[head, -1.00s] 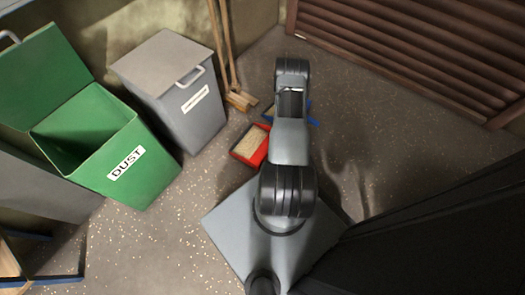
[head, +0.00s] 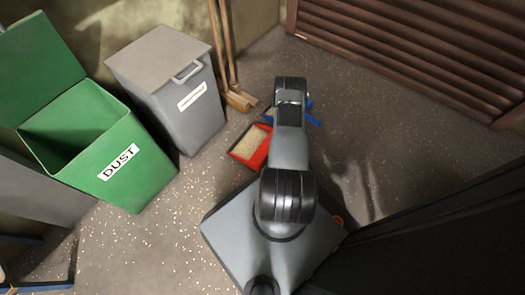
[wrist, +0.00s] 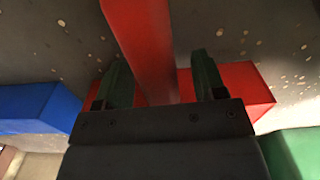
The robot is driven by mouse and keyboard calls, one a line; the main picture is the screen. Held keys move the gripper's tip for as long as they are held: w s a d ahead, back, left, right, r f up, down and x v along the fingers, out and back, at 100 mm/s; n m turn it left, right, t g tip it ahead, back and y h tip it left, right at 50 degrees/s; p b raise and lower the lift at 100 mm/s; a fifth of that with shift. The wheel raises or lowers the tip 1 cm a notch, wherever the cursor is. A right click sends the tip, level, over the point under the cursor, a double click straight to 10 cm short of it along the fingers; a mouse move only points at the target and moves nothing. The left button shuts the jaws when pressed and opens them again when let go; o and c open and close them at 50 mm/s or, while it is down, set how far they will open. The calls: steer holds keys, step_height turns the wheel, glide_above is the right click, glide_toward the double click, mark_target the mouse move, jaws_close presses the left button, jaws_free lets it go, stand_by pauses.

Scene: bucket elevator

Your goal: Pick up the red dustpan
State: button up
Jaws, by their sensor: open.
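The red dustpan (head: 262,156) lies on the floor, partly hidden by my arm in the head view, with pale grainy material in its pan. In the wrist view its red handle (wrist: 143,35) runs between the two fingers of my gripper (wrist: 163,65), with a gap on each side. The red pan body (wrist: 245,85) shows behind the fingers. My gripper is open. In the head view the gripper is hidden under my arm.
A blue dustpan (head: 311,120) lies just right of the red one; blue also shows in the wrist view (wrist: 40,105). Brooms (head: 236,98) lean at the wall. A grey lidded bin (head: 190,120) and an open green DUST bin (head: 140,185) stand left. Brown slats (head: 410,50) are behind.

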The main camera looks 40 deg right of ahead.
steer(key=c, duration=1.1)
steer(key=shift+r, duration=0.15)
step_height(320, 180, up, 10)
steer(key=p, duration=0.5)
